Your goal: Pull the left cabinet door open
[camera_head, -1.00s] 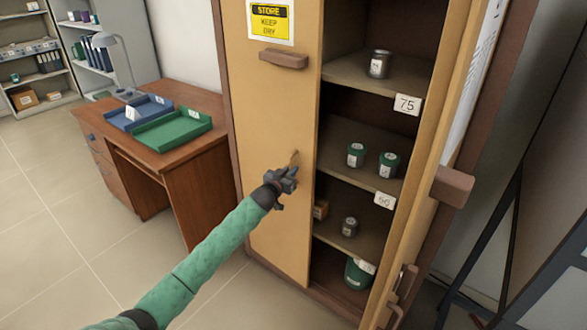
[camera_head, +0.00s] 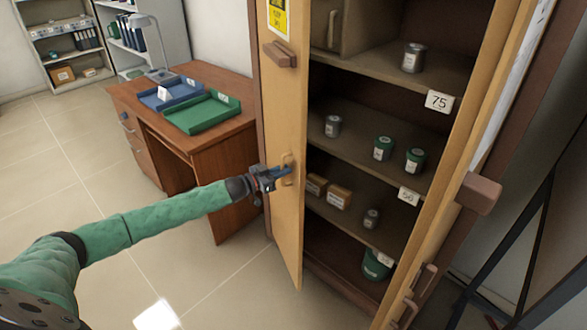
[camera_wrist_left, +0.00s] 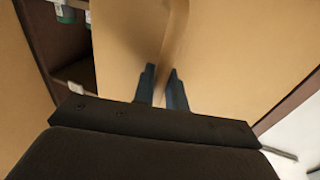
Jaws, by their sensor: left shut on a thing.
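The left cabinet door (camera_head: 287,225) is tan with a yellow sign at its top and stands partly open, swung out from the cabinet. Its small handle (camera_head: 287,166) is on the door's face near mid-height. My left gripper (camera_head: 282,175) is shut on this handle. In the left wrist view the two dark fingertips (camera_wrist_left: 161,85) sit on either side of the tan handle (camera_wrist_left: 174,40). The right cabinet door (camera_head: 480,140) is also open on the right side. My right gripper is not in view.
Cabinet shelves hold jars (camera_head: 383,148) and boxes (camera_head: 338,196). A wooden desk (camera_head: 228,140) with a blue tray (camera_head: 172,94) and green tray (camera_head: 203,112) stands left of the cabinet. Dark metal bars (camera_head: 520,240) stand at the right. Floor (camera_head: 110,185) before the desk is clear.

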